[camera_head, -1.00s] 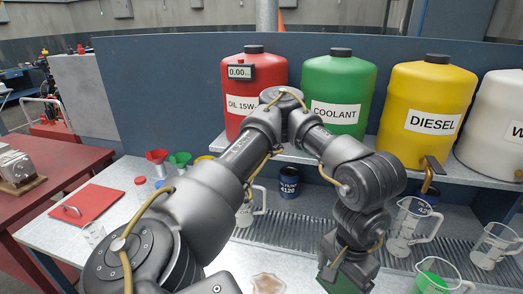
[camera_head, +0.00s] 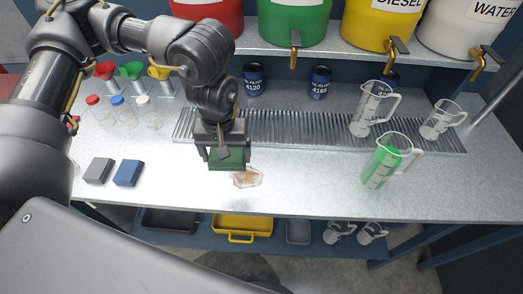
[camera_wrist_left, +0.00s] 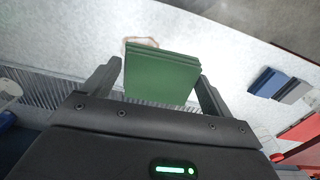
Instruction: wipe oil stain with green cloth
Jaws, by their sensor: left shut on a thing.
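The green cloth (camera_head: 229,160), a folded block shape, is held between the fingers of my left gripper (camera_head: 222,152). The wrist view also shows the green cloth (camera_wrist_left: 160,78) between the two fingers of my left gripper (camera_wrist_left: 158,80). The brownish oil stain (camera_head: 248,178) lies on the light counter, just right of and nearer than the cloth. Its edge shows past the cloth in the wrist view (camera_wrist_left: 138,42); the rest is hidden there. I cannot tell whether the cloth touches the counter. My right gripper is not in view.
A metal drain grate (camera_head: 300,127) runs behind the stain. A jug of green liquid (camera_head: 380,165) stands to the right. A grey block (camera_head: 98,170) and a blue block (camera_head: 128,172) lie to the left. Counter between stain and jug is clear.

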